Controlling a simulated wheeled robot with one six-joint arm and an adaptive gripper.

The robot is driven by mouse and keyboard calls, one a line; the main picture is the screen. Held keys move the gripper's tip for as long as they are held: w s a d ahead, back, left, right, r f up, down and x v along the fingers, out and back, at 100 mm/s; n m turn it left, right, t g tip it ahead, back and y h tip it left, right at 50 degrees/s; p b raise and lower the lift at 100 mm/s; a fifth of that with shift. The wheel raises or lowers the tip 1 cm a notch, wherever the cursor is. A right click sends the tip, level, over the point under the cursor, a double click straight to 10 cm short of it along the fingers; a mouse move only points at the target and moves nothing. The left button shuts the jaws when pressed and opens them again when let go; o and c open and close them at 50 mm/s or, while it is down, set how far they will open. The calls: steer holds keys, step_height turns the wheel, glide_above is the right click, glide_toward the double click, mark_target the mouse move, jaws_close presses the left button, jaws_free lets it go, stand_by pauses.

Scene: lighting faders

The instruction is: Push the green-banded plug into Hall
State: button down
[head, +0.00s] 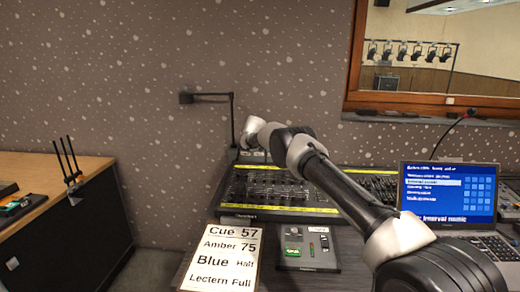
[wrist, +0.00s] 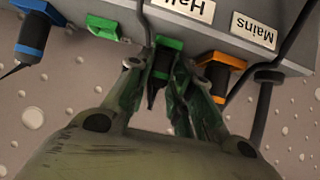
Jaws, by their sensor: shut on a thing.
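In the wrist view a grey box carries a label reading Hall (wrist: 185,8), upside down, and one reading Mains (wrist: 254,30). My gripper (wrist: 174,98) is shut on the dark green-banded plug (wrist: 159,76), just below the Hall label. A green piece (wrist: 170,44) shows at the box edge above the plug; I cannot tell whether it is the plug's band or the socket's collar, nor how deep the plug sits. In the head view my arm reaches over the desk to the wall; the gripper and plug are hidden there.
An orange-banded plug (wrist: 221,70) sits close right of my fingers, with dark cables beside it. Another green piece (wrist: 103,27) and a blue-banded plug (wrist: 33,35) are at left. The lighting desk (head: 275,190), cue card (head: 222,257) and laptop (head: 449,192) lie below my arm.

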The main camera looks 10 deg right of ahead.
steer(key=shift+f, duration=0.25)
steer(key=c, duration=1.3)
jaws_free()
steer(key=shift+o, duration=0.6)
steer(key=shift+r, duration=0.1)
steer(key=shift+c, duration=1)
steer(key=shift+r, duration=0.15)
steer(key=shift+s+r, duration=0.2)
steer(key=shift+s, duration=0.05)
steer(key=v, duration=0.6)
steer(key=shift+s+a+r, duration=0.1)
steer(key=shift+r, duration=0.05)
